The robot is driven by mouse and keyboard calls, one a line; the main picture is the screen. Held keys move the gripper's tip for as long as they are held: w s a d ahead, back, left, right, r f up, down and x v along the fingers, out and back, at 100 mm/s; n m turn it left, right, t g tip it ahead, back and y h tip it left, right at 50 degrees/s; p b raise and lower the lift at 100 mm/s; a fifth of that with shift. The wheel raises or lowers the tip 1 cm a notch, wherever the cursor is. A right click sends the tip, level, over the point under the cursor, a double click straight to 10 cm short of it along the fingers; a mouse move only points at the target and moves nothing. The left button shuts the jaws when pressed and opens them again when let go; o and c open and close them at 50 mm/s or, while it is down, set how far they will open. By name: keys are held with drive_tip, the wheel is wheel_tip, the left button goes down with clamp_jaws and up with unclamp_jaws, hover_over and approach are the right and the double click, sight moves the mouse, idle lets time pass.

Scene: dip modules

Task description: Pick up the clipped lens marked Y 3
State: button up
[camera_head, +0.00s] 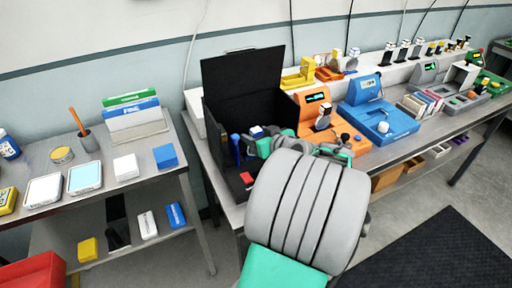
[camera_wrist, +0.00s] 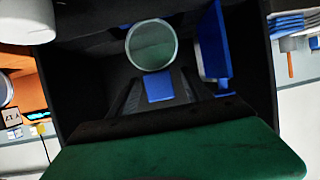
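In the wrist view a round, clear lens (camera_wrist: 151,45) with a pale rim stands ahead of my gripper, with a blue clip block (camera_wrist: 158,87) below it. No marking on it is readable, so I cannot tell if it is Y 3. My gripper's dark fingers (camera_wrist: 159,92) lie on either side of the blue block, with narrow gaps showing; they look open. In the head view my gripper (camera_head: 268,146) is at the black open box (camera_head: 245,85), mostly hidden by my arm. A small white and blue piece (camera_head: 256,132) shows beside it.
Inside the box, a tall blue piece (camera_wrist: 213,45) stands close on the right in the wrist view. A red block (camera_head: 247,178) lies near the box front. An orange instrument (camera_head: 325,118) and a blue instrument (camera_head: 378,115) stand to the right. Dark box walls surround my gripper.

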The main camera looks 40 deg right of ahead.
clamp_jaws()
idle(0.4)
